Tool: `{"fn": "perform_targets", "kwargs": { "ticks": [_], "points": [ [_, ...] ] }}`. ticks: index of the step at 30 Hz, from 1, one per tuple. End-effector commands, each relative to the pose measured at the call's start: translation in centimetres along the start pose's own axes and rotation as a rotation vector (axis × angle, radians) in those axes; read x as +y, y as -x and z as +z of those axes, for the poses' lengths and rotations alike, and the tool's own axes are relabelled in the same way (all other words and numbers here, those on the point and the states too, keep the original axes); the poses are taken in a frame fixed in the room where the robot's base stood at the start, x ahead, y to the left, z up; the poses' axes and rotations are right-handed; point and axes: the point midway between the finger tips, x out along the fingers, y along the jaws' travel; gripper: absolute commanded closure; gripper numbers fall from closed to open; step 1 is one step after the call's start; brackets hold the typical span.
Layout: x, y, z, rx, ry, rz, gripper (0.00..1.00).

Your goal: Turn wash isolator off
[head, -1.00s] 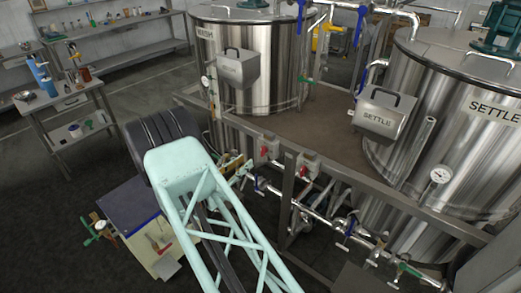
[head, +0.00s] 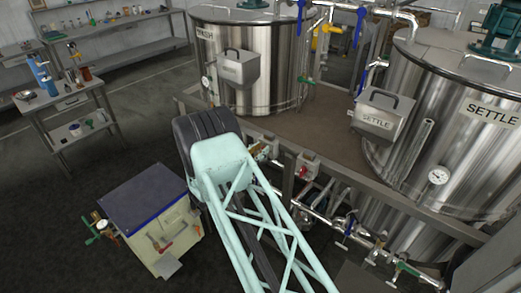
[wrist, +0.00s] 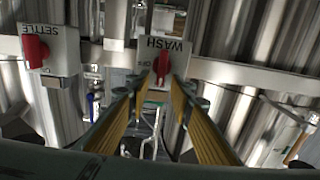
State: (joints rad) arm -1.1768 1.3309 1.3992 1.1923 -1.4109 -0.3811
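The wash isolator (wrist: 178,52) is a grey box with an upside-down WASH label in the wrist view. Its red handle (wrist: 161,66) stands roughly upright in that picture, with small lettering beside it too blurred to read surely. My gripper (wrist: 161,84) is open, its two yellow-padded fingers pointing at the box. The fingertips show on either side of the red handle; I cannot tell whether they touch it. In the head view my arm mostly hides the wash isolator and the gripper.
The settle isolator (wrist: 62,58), with its own red handle (wrist: 35,52), is left of the wash isolator in the wrist view. A steel frame rail (head: 400,206), pipes and the SETTLE tank (head: 440,130) stand close by. A cart (head: 150,215) is left of my arm.

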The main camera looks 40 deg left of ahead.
Motion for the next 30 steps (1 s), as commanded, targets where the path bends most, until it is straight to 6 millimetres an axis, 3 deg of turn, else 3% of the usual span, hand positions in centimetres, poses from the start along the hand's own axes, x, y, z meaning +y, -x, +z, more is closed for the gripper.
{"fn": "perform_targets", "kwargs": {
  "ticks": [12, 20, 30],
  "points": [
    [0.01, -0.48, 0.01, 0.0, 0.0, 0.0, 0.79],
    [0.02, -0.47, 0.02, 0.0, 0.0, 0.0, 1.0],
    [0.05, -0.46, 0.08, 0.0, -0.012, 0.0, 1.0]
  ]
}}
